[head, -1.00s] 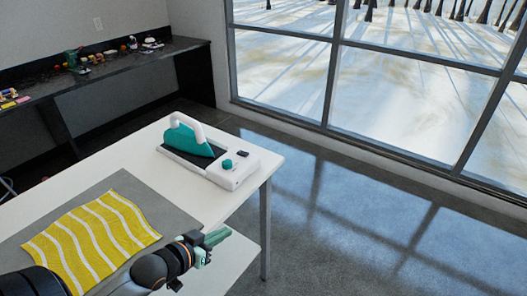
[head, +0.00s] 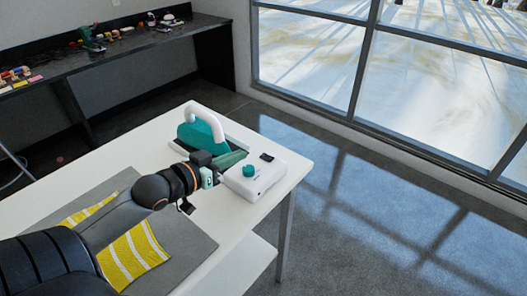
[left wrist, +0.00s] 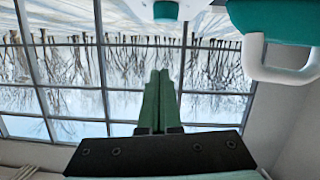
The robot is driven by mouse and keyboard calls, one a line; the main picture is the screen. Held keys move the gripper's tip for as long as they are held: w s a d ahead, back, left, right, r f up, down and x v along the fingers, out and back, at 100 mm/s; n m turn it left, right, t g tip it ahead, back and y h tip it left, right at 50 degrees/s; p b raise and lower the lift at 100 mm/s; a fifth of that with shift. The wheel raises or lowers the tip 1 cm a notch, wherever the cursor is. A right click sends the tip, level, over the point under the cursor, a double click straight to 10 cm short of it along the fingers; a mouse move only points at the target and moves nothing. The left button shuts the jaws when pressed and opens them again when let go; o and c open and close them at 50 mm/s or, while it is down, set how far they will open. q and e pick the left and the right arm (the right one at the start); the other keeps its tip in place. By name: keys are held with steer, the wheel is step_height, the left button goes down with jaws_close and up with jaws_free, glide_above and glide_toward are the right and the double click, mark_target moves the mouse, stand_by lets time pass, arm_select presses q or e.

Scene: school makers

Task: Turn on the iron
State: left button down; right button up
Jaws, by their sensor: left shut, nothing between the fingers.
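The iron (head: 197,134) is teal with a white handle and rests on its white base (head: 268,178) near the table's far right corner. The base has a round teal knob (head: 249,171) and a small dark panel (head: 267,156). My left gripper (head: 241,156) is shut and empty, with its green fingers just above the base, beside the knob. I cannot tell whether they touch it. In the left wrist view the shut fingers (left wrist: 158,85) point toward the knob (left wrist: 166,10), with the iron's white handle (left wrist: 282,72) at the upper right. My right gripper is out of view.
The white table (head: 140,150) carries a grey mat (head: 196,243) with a yellow-and-white striped cloth (head: 135,252), partly hidden behind my left arm. A dark counter (head: 110,48) with several small items runs along the back wall. Open floor lies right of the table.

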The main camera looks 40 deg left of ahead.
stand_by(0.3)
arm_select(q)
glide_above(264, 166)
steer(key=shift+w+a+f, duration=0.15)
steer(key=shift+f, duration=0.45)
steer(key=shift+w+a+f, duration=0.15)
steer(key=shift+f, duration=0.4)
step_height(264, 166, down, 3)
steer(key=shift+s+d+r+b, duration=0.1)
steer(key=shift+s+d+b, duration=0.05)
steer(key=shift+b, duration=0.15)
steer(key=shift+d+f, duration=0.1)
steer(key=shift+f, duration=0.55)
